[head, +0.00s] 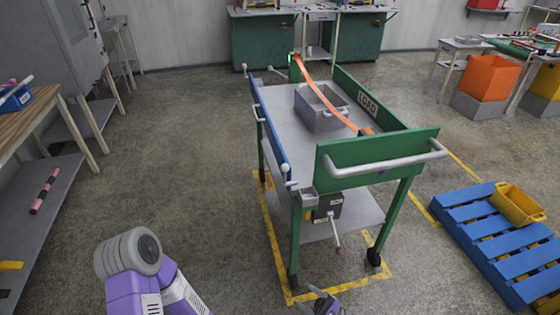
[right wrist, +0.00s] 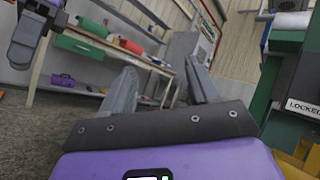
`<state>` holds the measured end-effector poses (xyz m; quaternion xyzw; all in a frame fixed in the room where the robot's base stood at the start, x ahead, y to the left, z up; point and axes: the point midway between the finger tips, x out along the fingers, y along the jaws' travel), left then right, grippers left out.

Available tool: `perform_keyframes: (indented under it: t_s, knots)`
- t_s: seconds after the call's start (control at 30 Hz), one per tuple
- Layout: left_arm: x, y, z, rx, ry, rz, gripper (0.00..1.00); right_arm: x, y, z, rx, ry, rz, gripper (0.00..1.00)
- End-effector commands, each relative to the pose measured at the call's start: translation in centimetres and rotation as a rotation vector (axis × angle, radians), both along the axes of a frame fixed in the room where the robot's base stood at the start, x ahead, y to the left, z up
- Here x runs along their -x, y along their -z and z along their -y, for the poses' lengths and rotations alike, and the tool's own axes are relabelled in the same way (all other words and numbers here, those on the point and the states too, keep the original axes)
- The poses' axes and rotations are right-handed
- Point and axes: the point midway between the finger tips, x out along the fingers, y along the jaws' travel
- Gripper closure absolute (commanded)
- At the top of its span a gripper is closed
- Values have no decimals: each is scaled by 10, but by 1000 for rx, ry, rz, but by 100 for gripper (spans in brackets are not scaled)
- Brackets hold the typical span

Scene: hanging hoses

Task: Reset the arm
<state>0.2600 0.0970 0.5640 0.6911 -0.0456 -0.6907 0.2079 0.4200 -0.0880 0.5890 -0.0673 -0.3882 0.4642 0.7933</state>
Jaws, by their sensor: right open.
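My right gripper (head: 325,300) shows at the bottom edge of the head view, low in front of the green cart and partly cut off by the frame. In the right wrist view its two grey fingers (right wrist: 160,82) stand apart with nothing between them. The gripper appears clear of the cart. My purple and grey arm (head: 150,272) shows at the lower left of the head view. My left gripper does not show in the head view.
The green cart (head: 380,150) with a LOAD sign carries a grey bin (head: 318,112) and an orange strap (head: 322,92). A blue pallet (head: 490,245) with a yellow crate (head: 517,205) lies right. A wooden bench (head: 35,115) stands left. Open floor (head: 185,150) lies between bench and cart.

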Motion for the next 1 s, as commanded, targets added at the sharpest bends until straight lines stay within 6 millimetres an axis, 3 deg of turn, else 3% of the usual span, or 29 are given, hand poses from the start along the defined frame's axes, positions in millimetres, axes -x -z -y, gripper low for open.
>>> perform_keyframes:
  t_s: [0.1, 0.2, 0.33, 0.5, 0.6, 0.8, 1.0]
  knots:
    - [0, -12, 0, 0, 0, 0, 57, 24, -6, -48, 215, -205, -46, 40]
    - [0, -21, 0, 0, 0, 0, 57, 58, 0, -79, 452, -371, -66, 40]
    - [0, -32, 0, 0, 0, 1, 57, 104, 12, -90, 777, -533, -47, 40]
    - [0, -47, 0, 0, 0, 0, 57, 150, 18, -68, 1188, -643, 61, 40]
    - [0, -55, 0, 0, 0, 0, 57, 163, 12, -45, 1407, -650, 164, 40]
    - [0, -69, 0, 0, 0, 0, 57, 166, -21, -6, 1720, -558, 393, 40]
    - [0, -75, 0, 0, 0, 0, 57, 161, -48, 7, 1835, -459, 526, 40]
